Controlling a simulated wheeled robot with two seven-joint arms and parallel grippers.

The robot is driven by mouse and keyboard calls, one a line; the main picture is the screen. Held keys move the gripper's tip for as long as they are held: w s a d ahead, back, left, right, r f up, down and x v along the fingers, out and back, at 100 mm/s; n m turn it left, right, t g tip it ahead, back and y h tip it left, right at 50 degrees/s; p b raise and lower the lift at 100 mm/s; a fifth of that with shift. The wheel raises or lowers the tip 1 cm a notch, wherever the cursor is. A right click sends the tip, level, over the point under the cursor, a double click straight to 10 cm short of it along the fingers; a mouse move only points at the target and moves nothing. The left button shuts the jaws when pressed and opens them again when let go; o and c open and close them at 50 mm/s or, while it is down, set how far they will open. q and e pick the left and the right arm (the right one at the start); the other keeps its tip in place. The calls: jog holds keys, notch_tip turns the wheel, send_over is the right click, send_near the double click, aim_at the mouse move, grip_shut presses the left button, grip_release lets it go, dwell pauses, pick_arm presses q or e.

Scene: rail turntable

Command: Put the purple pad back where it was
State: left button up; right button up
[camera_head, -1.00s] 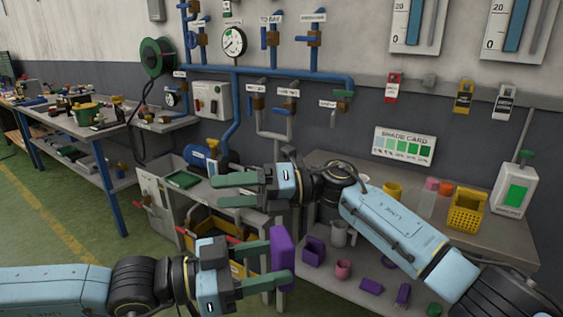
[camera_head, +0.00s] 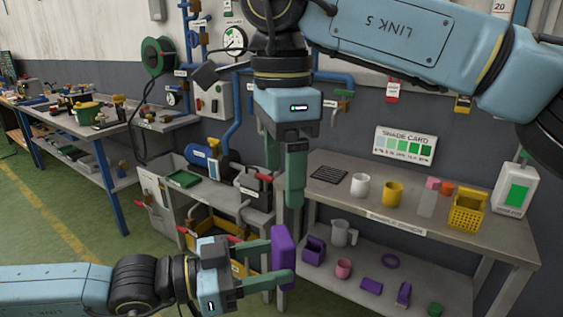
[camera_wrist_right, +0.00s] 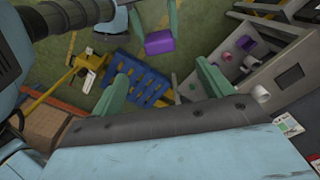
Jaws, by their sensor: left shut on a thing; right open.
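The purple pad (camera_head: 284,250) is between the green fingers of my left gripper (camera_head: 270,262), which is shut on it and holds it upright in front of the bench. The pad also shows in the right wrist view (camera_wrist_right: 159,42), at the top, between the left gripper's fingertips. My right gripper (camera_head: 284,180) points down above and behind the pad, near the bench's left end. It is open and empty; its two green fingers (camera_wrist_right: 160,85) stand apart in the right wrist view. The place the pad came from cannot be told from these frames.
The right bench has a black grille (camera_head: 328,174), a white mug (camera_head: 360,185), a yellow mug (camera_head: 392,193) and a yellow basket (camera_head: 467,211) on top. Blue pipes are behind my right arm.

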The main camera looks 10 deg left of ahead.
aim_at(283, 234)
notch_tip(283, 234, down, 12)
jog(key=shift+r, duration=0.15)
dwell(0.3)
jog(key=c, duration=0.9)
pick_arm(q)
jog(key=o, duration=1)
pick_arm(e)
jog(key=shift+c, duration=0.8)
pick_arm(q)
jog(key=shift+a, duration=0.1)
